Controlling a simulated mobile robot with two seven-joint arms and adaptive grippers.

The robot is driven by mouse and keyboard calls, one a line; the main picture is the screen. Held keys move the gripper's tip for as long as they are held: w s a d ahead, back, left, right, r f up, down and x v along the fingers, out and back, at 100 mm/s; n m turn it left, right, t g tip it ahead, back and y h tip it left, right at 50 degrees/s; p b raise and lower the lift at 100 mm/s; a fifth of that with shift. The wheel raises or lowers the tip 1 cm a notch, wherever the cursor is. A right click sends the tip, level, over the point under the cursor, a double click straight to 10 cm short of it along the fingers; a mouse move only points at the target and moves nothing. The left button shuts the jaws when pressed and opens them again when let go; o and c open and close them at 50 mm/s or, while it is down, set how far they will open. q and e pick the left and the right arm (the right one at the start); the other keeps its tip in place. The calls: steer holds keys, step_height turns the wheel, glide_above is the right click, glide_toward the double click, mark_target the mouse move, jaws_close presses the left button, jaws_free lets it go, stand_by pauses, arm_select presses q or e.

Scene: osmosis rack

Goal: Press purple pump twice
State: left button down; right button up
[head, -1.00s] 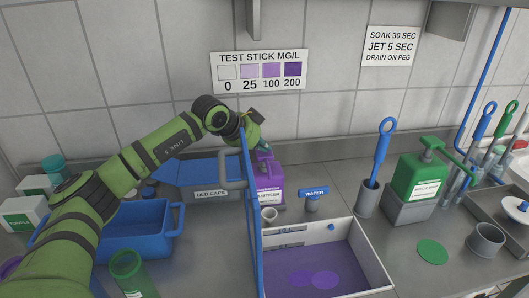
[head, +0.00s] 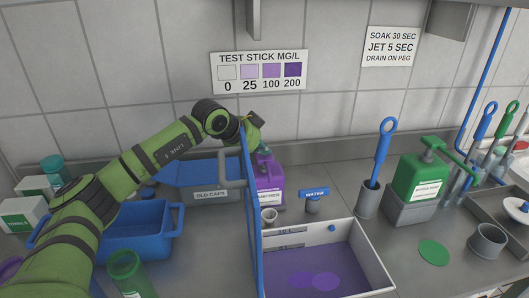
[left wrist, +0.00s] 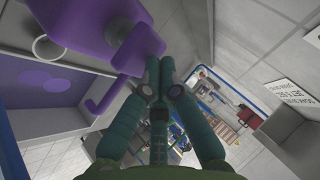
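The purple pump bottle (head: 270,183), with a white label, stands behind the white basin, partly hidden by the blue upright panel. In the left wrist view its purple pump head (left wrist: 137,48) and hooked spout (left wrist: 103,103) are close up. My left gripper (left wrist: 160,62) is shut, its fingertips together beside the pump head; I cannot tell whether they touch it. In the head view my left gripper (head: 250,135) is above the bottle, largely hidden by the panel and my wrist. My right gripper is not in view.
The blue panel (head: 250,215) stands upright beside the white basin (head: 370,255) holding purple liquid. A blue "old caps" bin (head: 172,173) and blue tub (head: 133,228) lie left. A green pump bottle (head: 420,178) stands right.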

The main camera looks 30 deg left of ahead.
mark_target(263, 157)
arm_select(q)
steer(key=shift+s+f, duration=0.1)
steer(key=shift+f, duration=0.1)
steer(key=shift+r+p, duration=0.8)
steer(key=shift+r, duration=0.5)
steer(key=shift+r+p, duration=1.55)
steer(key=shift+r, duration=1.05)
